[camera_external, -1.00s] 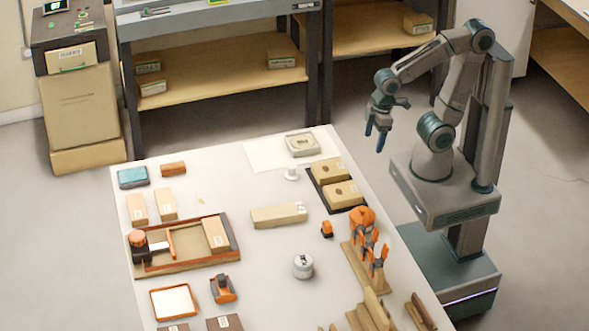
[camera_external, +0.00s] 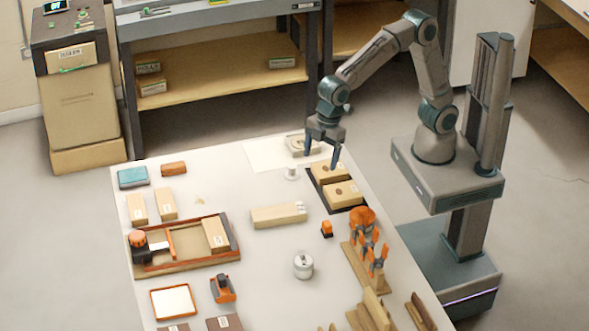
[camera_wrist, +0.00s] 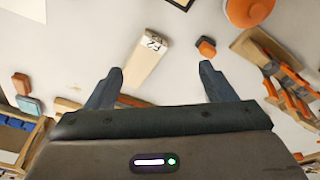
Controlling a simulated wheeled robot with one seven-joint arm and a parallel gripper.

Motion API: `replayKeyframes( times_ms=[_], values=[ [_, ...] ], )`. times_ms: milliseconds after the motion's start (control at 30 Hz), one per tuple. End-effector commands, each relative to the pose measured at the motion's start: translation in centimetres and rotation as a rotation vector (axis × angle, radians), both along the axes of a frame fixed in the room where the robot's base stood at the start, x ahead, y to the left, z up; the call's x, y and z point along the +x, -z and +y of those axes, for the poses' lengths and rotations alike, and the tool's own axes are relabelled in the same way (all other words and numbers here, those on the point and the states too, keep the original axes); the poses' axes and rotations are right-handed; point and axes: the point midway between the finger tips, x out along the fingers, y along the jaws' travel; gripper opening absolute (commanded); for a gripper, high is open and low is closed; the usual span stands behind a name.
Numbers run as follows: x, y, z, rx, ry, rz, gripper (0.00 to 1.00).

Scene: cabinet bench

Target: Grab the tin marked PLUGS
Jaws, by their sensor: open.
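No PLUGS lettering can be read in either view. A round grey-white tin (camera_external: 303,265) with a small knob on its lid stands upright near the middle of the bench, and its marking is too small to read. I cannot make it out in the wrist view. My gripper (camera_external: 322,158) is open and empty, pointing down above the far part of the bench, beyond the tin and apart from it. In the wrist view my gripper (camera_wrist: 160,78) shows both fingers spread, with bare bench and a labelled tan block (camera_wrist: 146,58) beyond them.
A dark tray with tan boxes (camera_external: 342,195) lies right of centre. An orange tool rack (camera_external: 364,258) stands right of the tin, and a small orange block (camera_external: 327,229) lies behind it. A wooden tray (camera_external: 185,245) fills the left. Bare bench surrounds the tin.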

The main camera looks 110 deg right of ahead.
Motion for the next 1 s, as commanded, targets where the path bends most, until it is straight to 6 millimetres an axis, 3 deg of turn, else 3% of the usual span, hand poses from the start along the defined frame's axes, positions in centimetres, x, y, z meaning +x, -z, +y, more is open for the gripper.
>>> replayKeyframes(
  times_ms=[33, 200, 400, 500, 600, 767, 1000],
  values=[
    [1.5, -0.5, 2.0, 0.004, -0.043, 0.002, 0.77],
    [5.7, -0.1, 8.4, 0.023, -0.178, -0.006, 0.77],
    [9.1, 1.3, 15.7, 0.055, -0.317, -0.012, 0.77],
    [10.0, 2.2, 18.4, 0.069, -0.366, -0.014, 0.77],
    [10.6, 2.9, 20.2, 0.079, -0.397, -0.017, 0.77],
    [10.9, 3.7, 21.4, 0.085, -0.418, -0.017, 0.77],
    [11.5, 7.8, 22.3, 0.084, -0.419, -0.016, 0.77]
  ],
)
